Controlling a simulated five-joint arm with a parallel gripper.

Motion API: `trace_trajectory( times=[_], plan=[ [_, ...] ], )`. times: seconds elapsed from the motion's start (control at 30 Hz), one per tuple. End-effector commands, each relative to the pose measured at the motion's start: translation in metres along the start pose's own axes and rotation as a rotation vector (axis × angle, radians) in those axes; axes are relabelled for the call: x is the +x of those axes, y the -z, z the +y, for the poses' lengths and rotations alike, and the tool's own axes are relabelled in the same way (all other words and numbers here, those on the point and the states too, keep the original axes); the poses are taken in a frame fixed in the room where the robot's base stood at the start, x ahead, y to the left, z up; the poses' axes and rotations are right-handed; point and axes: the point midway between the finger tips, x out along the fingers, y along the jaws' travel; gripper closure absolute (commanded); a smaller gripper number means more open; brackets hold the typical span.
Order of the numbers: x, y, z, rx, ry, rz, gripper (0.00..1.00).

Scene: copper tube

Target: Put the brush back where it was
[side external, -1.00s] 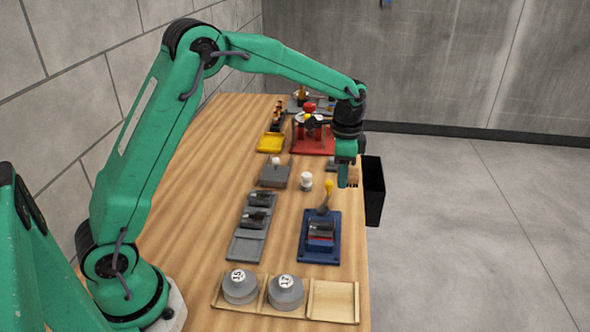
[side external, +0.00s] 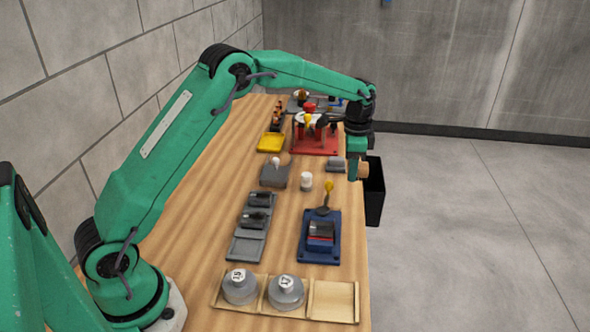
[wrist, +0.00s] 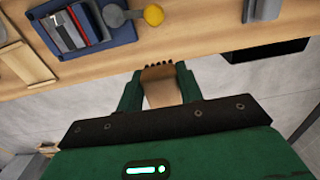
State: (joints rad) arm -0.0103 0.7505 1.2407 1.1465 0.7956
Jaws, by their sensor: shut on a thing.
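My gripper (side external: 357,174) hangs near the right edge of the table, just left of the black bin. It is shut on the brush (side external: 364,170), which shows as a small tan wooden piece beside the jaws. In the wrist view my gripper (wrist: 158,74) has a finger on each side of the brush (wrist: 160,92). Its wooden body is between the fingers and its dark bristles point toward the table. A small grey block (side external: 335,164) stands on the table left of my gripper; I cannot tell if it is the brush's place.
The black bin (side external: 374,192) is at the table's right edge. A wooden tray (side external: 334,300) holds grey weights. Bare wood lies between them.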

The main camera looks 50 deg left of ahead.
Motion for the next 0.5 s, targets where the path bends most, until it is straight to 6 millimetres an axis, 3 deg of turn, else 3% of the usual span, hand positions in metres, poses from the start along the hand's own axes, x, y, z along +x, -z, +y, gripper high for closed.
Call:
trace_trajectory(
  times=[0.5],
  plan=[
    [0.049, -0.032, -0.075, -0.002, 0.001, 0.000, 0.85]
  ],
)
